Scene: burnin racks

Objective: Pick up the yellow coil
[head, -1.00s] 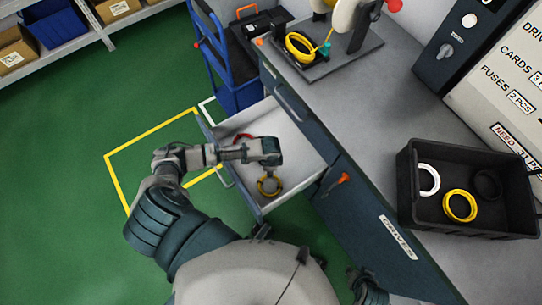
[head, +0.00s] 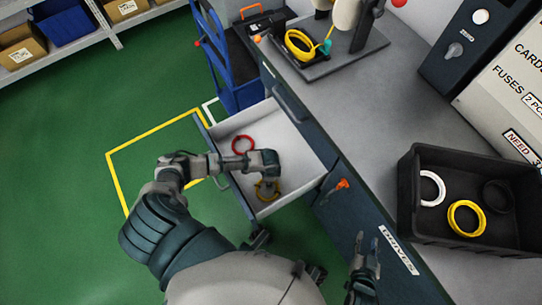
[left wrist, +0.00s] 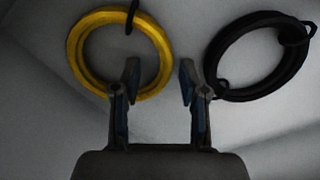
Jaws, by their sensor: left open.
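A yellow coil (head: 268,197) lies in the open drawer (head: 299,190), partly hidden by my left gripper (head: 269,178) in the head view. In the left wrist view the yellow coil (left wrist: 78,55) lies at upper left, with a dark tie across its top. The left gripper's fingers (left wrist: 159,80) are apart with nothing between them; the left finger overlaps the coil's right edge in that view. I cannot tell whether they touch. My right gripper (head: 367,262) shows at the bottom, its fingers apart and empty, beside the workbench.
A black coil (left wrist: 218,50) lies right of the fingers, and a red coil (head: 235,141) lies in the drawer. Other yellow coils sit on the stand (head: 290,44) and in the black bin (head: 454,217), which also holds a white coil (head: 441,187). Drawer walls surround my left gripper.

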